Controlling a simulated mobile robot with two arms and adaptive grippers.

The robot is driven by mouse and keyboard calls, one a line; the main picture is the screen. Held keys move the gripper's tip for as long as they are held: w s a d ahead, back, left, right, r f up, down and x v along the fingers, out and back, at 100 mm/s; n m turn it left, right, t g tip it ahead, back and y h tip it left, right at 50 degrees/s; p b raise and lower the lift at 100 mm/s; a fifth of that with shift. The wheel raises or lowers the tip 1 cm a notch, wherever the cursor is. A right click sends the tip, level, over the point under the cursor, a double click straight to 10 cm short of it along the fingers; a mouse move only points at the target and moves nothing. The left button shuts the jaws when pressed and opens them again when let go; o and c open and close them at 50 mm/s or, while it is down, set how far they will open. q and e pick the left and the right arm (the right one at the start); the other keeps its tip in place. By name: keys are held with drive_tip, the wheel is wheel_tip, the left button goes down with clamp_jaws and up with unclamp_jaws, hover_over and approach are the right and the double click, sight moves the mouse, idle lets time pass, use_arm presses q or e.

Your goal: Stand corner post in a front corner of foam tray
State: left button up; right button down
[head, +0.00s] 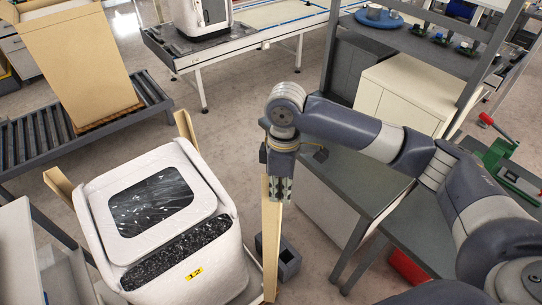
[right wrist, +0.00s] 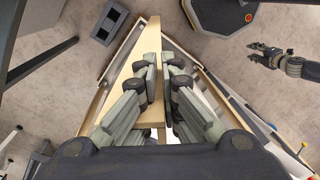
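My right gripper (head: 279,190) is shut on a tan corner post (head: 271,235), which hangs upright beside the right side of a white machine (head: 222,255) with a yellow 12 label. The post (right wrist: 142,42) also shows between the fingers in the right wrist view (right wrist: 160,75). Its lower end runs to the bottom edge of the head view, so I cannot tell whether it touches the foam tray (head: 84,280). The tray is mostly hidden under the machine. Two other tan posts stand behind it, at back left (head: 58,184) and back right (head: 184,127). My left gripper (right wrist: 265,50) shows small in the right wrist view; its opening is unclear.
A grey block with two openings (head: 287,260) lies on the floor just right of the held post. A grey workbench (head: 345,180) stands to the right. A roller conveyor (head: 75,130) with a large carton (head: 80,60) is at the back left. Open floor lies behind the machine.

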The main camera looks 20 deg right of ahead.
use_arm(q)
wheel_tip(320, 180, up, 6)
drive_tip(key=p, duration=0.5)
use_arm(e)
drive_tip(key=w+a+r+n, duration=0.1)
drive_tip(key=w+r+n, duration=0.1)
drive_tip(key=w+n, duration=0.6)
use_arm(q)
wheel_tip(320, 180, down, 7)
drive_tip(key=b, duration=0.7)
drive_tip(key=shift+d, duration=0.15)
use_arm(e)
wheel_tip(320, 180, down, 12)
drive_tip(key=s+n, duration=0.1)
drive_tip(key=s, duration=0.1)
drive_tip(key=shift+s+r+n+t, duration=0.25)
drive_tip(key=shift+n+t, duration=0.15)
use_arm(q)
drive_tip(key=shift+s+r+p, duration=0.15)
drive_tip(key=shift+r+p, duration=0.25)
drive_tip(key=shift+r, duration=0.15)
